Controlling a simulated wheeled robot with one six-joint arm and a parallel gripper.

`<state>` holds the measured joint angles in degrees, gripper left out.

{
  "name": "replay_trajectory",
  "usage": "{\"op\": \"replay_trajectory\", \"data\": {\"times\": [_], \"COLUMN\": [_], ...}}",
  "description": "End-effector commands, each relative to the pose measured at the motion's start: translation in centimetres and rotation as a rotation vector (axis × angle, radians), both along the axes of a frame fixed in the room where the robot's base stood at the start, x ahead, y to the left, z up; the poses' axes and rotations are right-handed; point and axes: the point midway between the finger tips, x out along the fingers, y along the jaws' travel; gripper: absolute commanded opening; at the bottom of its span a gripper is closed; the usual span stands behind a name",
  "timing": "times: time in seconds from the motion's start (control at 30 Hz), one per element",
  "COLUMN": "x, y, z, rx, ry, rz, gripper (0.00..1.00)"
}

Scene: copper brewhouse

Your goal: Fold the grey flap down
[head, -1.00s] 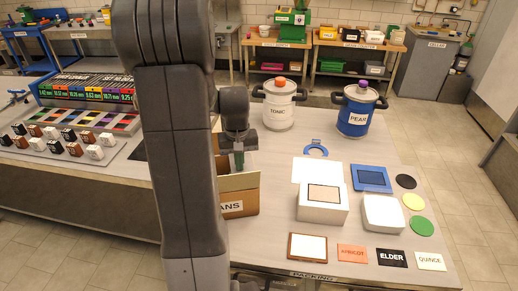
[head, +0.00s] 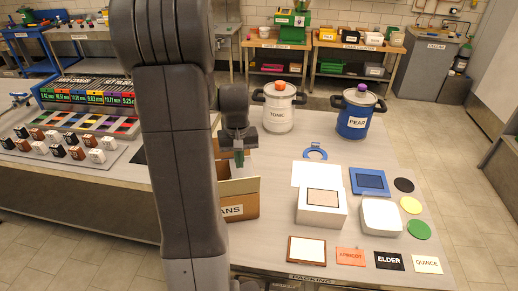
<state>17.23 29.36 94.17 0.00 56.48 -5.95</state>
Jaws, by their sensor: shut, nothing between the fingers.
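An open cardboard box (head: 239,203) stands on the packing table, its label partly hidden so that only "ANS" shows. My arm covers the box's left part. I cannot make out a grey flap; it may be behind my arm. My gripper (head: 239,158) points down over the box, close above its visible rim. The fingers are shut and look empty. I cannot tell whether they touch any part of the box.
A white TONIC pot (head: 279,108) and a blue PEAR pot (head: 356,114) stand behind the box.

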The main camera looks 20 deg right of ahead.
Motion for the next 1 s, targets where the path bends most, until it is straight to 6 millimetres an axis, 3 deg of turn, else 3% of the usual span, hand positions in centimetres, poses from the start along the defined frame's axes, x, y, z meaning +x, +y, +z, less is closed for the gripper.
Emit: {"op": "replay_trajectory", "data": {"times": [0.5,1.0], "x": [0.0,0.1], "y": [0.0,0.0], "z": [5.5,6.5], "rx": [0.0,-0.001], "ry": [-0.001,-0.003], "rz": [0.0,0.0], "gripper": [0.0,0.0]}}
